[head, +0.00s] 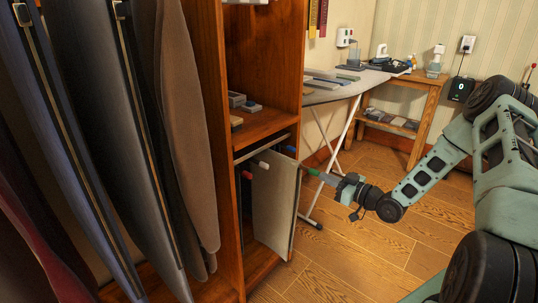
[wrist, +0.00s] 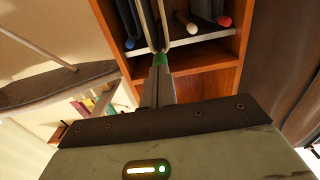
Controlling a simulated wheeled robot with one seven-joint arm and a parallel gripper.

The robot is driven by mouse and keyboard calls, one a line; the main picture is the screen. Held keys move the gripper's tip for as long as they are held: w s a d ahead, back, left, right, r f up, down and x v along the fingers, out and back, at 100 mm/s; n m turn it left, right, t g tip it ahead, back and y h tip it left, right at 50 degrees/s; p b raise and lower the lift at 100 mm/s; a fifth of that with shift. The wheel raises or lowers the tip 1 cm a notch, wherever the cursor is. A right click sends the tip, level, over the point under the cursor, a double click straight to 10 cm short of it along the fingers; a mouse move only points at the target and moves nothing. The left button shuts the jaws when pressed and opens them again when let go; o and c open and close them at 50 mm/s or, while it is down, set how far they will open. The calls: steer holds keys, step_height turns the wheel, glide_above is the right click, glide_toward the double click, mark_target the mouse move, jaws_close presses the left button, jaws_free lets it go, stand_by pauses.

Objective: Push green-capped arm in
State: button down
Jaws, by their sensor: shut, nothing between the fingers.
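The green-capped arm (head: 312,171) sticks out of the wooden cabinet's lower bay, farther out than its neighbours. Its green cap also shows in the wrist view (wrist: 160,59), right at my fingertips. My gripper (head: 325,178) is shut and empty, in front of the cap and lined up with it. The fingertips (wrist: 160,70) look to be touching the cap or very close to it; I cannot tell which. A flat grey-beige panel (head: 275,205) hangs below the arms.
Blue (head: 289,150), white (head: 263,165) and red (head: 246,174) caps sit farther back in the bay. The wooden cabinet (head: 232,200) frames them. Garments (head: 150,120) hang at left. An ironing board (head: 340,92) stands behind. The floor (head: 360,250) in front is clear.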

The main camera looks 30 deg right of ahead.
mark_target(312, 171)
steer(key=b+x, duration=0.3)
steer(key=x, duration=1.2)
steer(key=shift+b, duration=0.3)
steer(key=shift+s+d, duration=0.15)
steer(key=shift+s, duration=0.2)
steer(key=shift+p+v, duration=0.85)
steer(key=shift+v, duration=2.85)
